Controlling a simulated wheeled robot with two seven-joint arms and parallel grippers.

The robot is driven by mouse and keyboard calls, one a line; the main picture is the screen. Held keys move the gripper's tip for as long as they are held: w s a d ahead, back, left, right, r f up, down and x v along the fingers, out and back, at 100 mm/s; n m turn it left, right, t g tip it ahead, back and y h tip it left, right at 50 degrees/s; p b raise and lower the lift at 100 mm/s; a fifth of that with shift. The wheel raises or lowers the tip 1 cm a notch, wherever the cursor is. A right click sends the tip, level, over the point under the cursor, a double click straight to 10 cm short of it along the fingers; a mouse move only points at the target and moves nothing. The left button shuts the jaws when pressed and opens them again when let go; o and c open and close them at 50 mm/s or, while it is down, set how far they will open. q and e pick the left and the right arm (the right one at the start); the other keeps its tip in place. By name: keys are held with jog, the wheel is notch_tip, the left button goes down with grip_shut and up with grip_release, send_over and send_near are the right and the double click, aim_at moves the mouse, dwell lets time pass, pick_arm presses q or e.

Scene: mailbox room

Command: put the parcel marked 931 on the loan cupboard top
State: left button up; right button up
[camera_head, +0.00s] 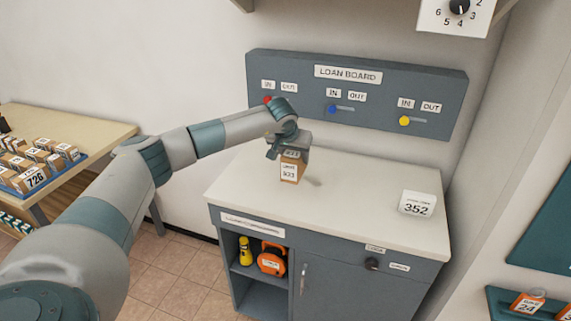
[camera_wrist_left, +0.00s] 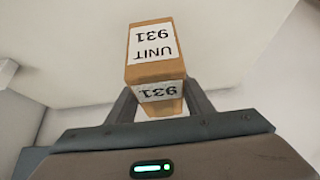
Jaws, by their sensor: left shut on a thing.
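The parcel (camera_head: 290,169) is a small brown box with white labels reading 931. It also shows in the left wrist view (camera_wrist_left: 150,62), with "UNIT 931" upside down there. My left gripper (camera_head: 288,151) is shut on the parcel from above. The parcel is upright at the loan cupboard top (camera_head: 350,198), over its back left part. I cannot tell whether its base touches the surface. The cupboard top is pale and wide. My right gripper is not in view.
A white block marked 352 (camera_head: 418,204) stands on the cupboard top at the right. The loan board (camera_head: 357,92) is on the wall behind. A table (camera_head: 95,128) at the left bears a blue tray of small parcels. The middle of the cupboard top is clear.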

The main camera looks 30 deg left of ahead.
pick_arm(q)
jog(key=a, duration=0.1)
jog(key=a+f, duration=0.1)
jog(key=a+f+p, duration=0.1)
jog(key=shift+s+a+f, duration=0.1)
jog(key=shift+s+a, duration=0.15)
jog(key=shift+a, duration=0.15)
notch_tip(320, 180, down, 3)
jog(key=p, duration=0.2)
jog(key=shift+f+p, duration=0.1)
jog(key=shift+p, duration=0.2)
jog(key=shift+f, duration=0.4)
